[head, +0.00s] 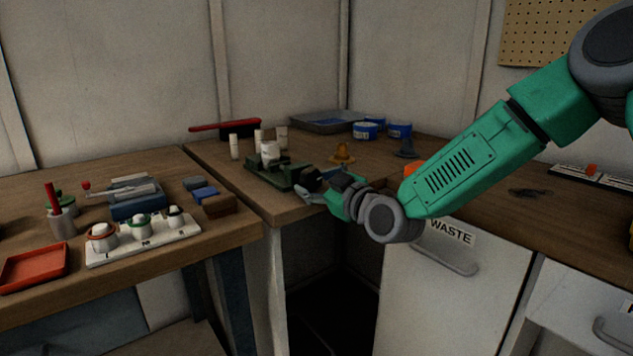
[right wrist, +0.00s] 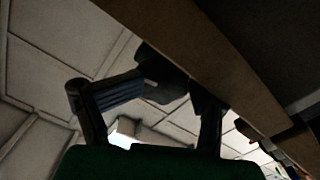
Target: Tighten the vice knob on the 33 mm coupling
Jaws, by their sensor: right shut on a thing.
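The green vice (head: 268,174) stands on the corner bench near its front edge. A short white cylinder (head: 269,150), which looks like the coupling, sits upright at the vice's jaws; its size cannot be read. My right gripper (head: 316,183) is at the vice's near right end, where the knob is. Its fingers are shut on the dark knob (right wrist: 165,88), seen between them in the right wrist view. The gripper and shadow hide most of the knob in the head view. How tightly the jaws press the coupling cannot be told. My left gripper is not in view.
Several white cylinders (head: 235,147) stand behind the vice. A red-handled tool (head: 225,127), grey tray (head: 326,121), blue tubs (head: 366,130) and orange cone (head: 341,153) are farther back. The left bench holds a white rack (head: 143,240) and red tray (head: 35,267).

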